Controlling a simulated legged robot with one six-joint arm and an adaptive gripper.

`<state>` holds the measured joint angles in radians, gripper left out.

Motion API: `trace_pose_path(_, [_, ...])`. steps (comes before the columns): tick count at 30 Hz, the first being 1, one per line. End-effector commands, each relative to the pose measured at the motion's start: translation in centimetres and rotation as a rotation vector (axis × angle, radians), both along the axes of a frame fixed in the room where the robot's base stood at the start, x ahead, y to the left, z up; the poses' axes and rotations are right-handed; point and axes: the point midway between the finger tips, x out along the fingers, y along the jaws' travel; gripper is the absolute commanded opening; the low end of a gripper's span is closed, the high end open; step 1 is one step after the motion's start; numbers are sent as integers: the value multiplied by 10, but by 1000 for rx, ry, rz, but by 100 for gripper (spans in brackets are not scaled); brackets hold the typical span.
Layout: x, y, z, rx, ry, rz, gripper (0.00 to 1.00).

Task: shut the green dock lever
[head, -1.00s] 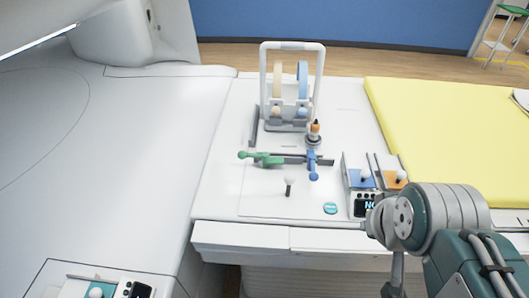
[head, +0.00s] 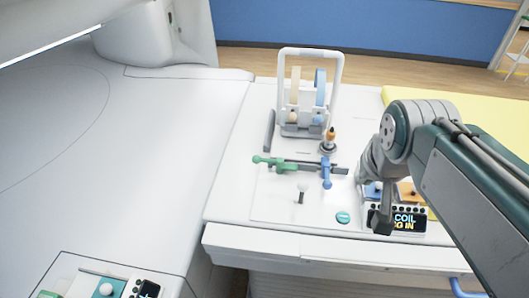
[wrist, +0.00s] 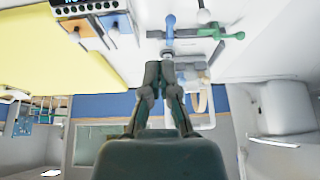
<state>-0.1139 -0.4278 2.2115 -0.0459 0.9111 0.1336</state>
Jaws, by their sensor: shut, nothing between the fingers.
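The green dock lever (head: 272,163) lies on the white table top, its ball end pointing left and its other end on a dark rail. In the wrist view, which looks upside down, the green lever (wrist: 222,34) is at the upper right. A blue lever (head: 326,172) stands across the rail to its right; it also shows in the wrist view (wrist: 169,30).
A white frame (head: 310,52) with a tan and a blue ring stands behind the levers. An orange-tipped plug (head: 329,140) is near the rail. A white-topped peg (head: 301,190) and a teal button (head: 343,217) are in front. A lit display (head: 405,222) sits beside my gripper.

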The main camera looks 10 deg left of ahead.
Motion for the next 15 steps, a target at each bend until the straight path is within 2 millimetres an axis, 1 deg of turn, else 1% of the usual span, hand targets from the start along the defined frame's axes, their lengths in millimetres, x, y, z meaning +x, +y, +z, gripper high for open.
trace_pose_path(1, [14,6,1,-1,10,4,0])
trace_pose_path(7, [66,33,5,1,29,5,0])
trace_pose_path(11, [99,53,2,1,42,5,0])
trace_pose_path(15, [133,79,-5,0,54,6,0])
